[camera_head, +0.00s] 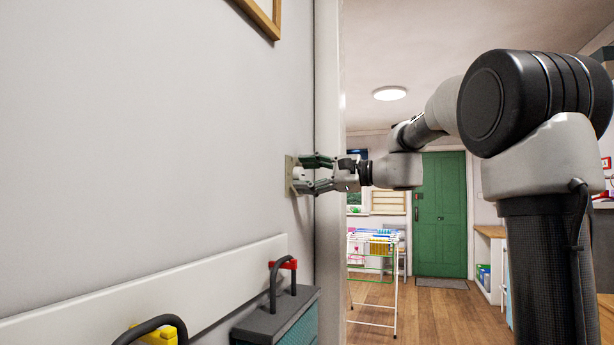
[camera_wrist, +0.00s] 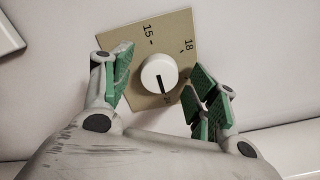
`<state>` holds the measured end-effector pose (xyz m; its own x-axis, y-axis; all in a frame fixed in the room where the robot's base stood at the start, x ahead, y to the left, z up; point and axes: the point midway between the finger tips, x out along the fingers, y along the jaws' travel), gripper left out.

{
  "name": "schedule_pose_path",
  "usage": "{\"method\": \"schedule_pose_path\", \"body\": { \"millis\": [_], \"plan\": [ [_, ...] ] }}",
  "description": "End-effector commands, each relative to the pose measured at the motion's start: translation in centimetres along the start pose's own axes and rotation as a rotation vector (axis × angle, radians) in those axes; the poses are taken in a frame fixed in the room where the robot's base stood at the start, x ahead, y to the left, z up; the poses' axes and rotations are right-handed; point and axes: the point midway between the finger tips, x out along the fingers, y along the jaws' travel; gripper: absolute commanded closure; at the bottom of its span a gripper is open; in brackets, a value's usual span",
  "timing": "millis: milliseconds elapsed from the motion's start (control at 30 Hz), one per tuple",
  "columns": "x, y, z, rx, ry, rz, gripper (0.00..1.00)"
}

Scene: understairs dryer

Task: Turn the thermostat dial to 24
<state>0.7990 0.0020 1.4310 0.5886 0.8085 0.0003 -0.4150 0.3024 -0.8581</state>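The thermostat is a beige square plate (camera_head: 289,176) on the wall at the left of the door frame. In the wrist view the plate (camera_wrist: 172,35) appears tilted, with a round white dial (camera_wrist: 158,69) at its middle. The dial's black mark points down in the picture, toward a label too small and partly hidden to read. The numbers 15 and 18 show above the dial. My gripper (camera_head: 318,174) is at the plate. In the wrist view its green-padded fingers (camera_wrist: 158,92) stand open on either side of the dial, with gaps between pads and dial. The right finger covers part of the plate.
A white rail (camera_head: 150,290) with a red-mounted and a yellow-mounted dark handle runs along the wall below. A grey-teal box (camera_head: 277,322) hangs there. A picture frame (camera_head: 262,15) is above. A drying rack (camera_head: 373,262) and green door (camera_head: 440,215) stand far behind.

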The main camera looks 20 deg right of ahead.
Motion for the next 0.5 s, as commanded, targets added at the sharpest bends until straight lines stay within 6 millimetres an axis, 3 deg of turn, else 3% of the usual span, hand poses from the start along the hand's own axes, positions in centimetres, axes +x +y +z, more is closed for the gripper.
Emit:
{"method": "schedule_pose_path", "body": {
  "millis": [267, 367, 500],
  "plan": [
    [-0.3, 0.0, 0.0, -0.001, 0.001, 0.0, 0.41],
    [-1.4, 0.0, 0.0, -0.001, 0.002, -0.001, 0.41],
    [-4.2, -0.1, -0.1, -0.001, 0.004, -0.002, 0.41]
  ]
}}
